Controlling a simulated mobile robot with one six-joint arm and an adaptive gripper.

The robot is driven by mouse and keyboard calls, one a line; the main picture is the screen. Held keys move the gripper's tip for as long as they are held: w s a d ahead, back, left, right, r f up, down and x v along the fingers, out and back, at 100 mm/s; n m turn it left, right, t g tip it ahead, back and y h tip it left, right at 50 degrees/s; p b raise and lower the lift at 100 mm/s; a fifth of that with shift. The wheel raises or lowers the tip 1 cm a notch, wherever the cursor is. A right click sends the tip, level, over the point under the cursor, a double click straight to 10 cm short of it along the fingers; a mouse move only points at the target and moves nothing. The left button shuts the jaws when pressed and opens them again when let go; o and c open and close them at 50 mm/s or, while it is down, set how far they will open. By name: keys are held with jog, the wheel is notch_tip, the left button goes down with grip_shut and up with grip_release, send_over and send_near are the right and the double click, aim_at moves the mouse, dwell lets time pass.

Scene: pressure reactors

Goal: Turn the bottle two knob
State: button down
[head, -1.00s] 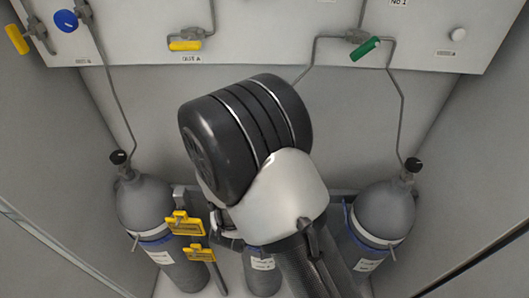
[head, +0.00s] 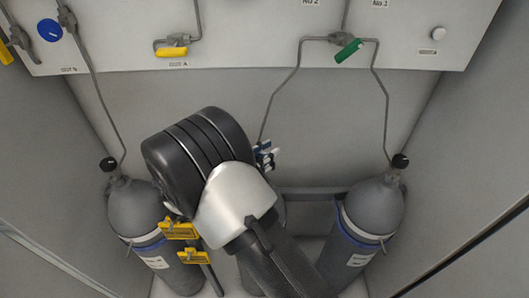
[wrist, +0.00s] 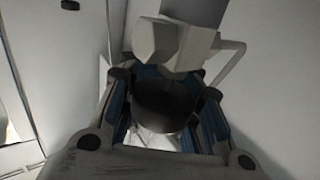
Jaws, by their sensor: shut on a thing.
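The middle bottle (head: 246,281) stands between two others and is mostly hidden behind my arm in the head view. Its dark round knob (wrist: 166,101) shows in the wrist view between my two blue-padded fingers. My gripper (wrist: 163,92) is shut on this knob, with one finger on each side. In the head view only a small part of my gripper (head: 265,156) shows past the arm, and the knob is hidden there. A pale valve body (wrist: 172,42) sits just above the knob in the wrist view.
A left bottle (head: 142,207) and a right bottle (head: 376,207) have black knobs and thin pipes. Yellow tags (head: 180,230) hang beside the left bottle. A panel with a yellow handle (head: 171,52), green handle (head: 348,50) and blue knob (head: 49,30) is above. Side walls close in the space.

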dwell(0.4)
jog(key=c, duration=1.4)
grip_release()
jog(key=shift+c, duration=0.2)
jog(key=v, duration=1.2)
